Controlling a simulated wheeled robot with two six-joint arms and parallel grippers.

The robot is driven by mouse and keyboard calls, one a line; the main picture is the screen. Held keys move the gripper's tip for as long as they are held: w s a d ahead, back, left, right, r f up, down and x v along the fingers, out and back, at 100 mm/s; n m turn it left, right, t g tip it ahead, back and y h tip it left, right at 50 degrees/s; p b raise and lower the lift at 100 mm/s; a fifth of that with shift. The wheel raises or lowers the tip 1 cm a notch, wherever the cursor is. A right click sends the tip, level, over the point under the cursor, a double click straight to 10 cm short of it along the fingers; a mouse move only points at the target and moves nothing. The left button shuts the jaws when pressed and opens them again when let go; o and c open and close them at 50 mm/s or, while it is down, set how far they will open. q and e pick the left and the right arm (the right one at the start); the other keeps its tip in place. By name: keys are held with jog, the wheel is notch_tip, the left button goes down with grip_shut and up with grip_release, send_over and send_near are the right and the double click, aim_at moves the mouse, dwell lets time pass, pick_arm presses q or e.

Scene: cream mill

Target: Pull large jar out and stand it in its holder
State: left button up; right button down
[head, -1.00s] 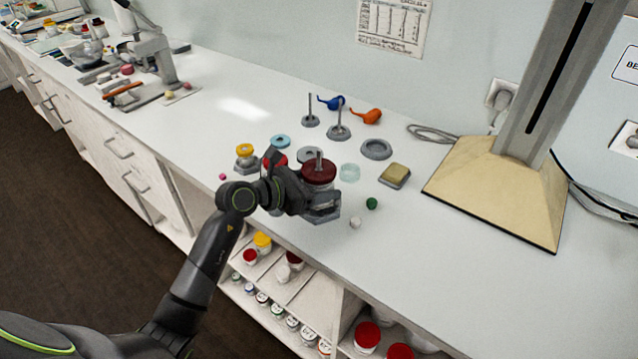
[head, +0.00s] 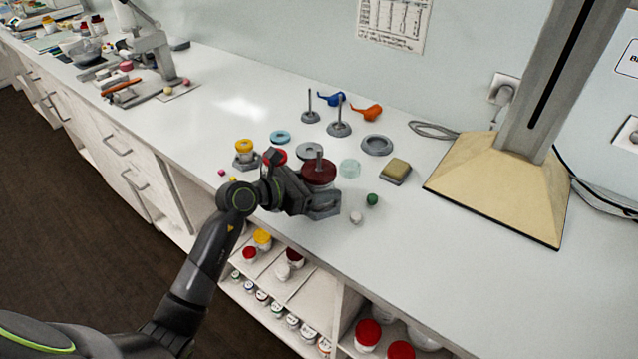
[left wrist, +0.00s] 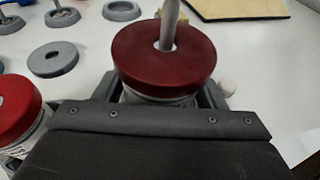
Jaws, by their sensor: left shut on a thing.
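The large jar with a dark red lid (head: 319,176) is between the fingers of my left gripper (head: 322,203), near the front edge of the counter. In the left wrist view the dark red lid (left wrist: 145,62) is in front of my left gripper (left wrist: 165,96), which is shut on the jar. A grey post rises from the middle of the lid. The jar's underside is hidden, so I cannot tell whether it touches the counter. A wide grey ring holder (head: 377,150) stands empty behind it to the right. My right gripper is not in view.
A red-lidded jar (left wrist: 14,108) is close on the left. The counter's front right is clear.

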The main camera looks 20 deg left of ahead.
pick_arm(q)
jog(key=shift+f, duration=0.3)
jog(key=o, duration=1.2)
jog(key=shift+c, duration=0.2)
jog(key=shift+o, duration=1.1)
jog(key=shift+r+p+v, duration=0.2)
jog(key=shift+p+v, duration=0.35)
jog(key=shift+v, duration=0.75)
jog(key=shift+r+p+v, duration=0.2)
jog(key=shift+p+v, duration=0.4)
jog(key=shift+v, duration=0.8)
jog(key=shift+r+p+v, duration=0.2)
jog(key=shift+p+v, duration=0.4)
jog(key=shift+v, duration=0.85)
jog(key=shift+w+d, duration=0.1)
jog(key=shift+w, duration=0.05)
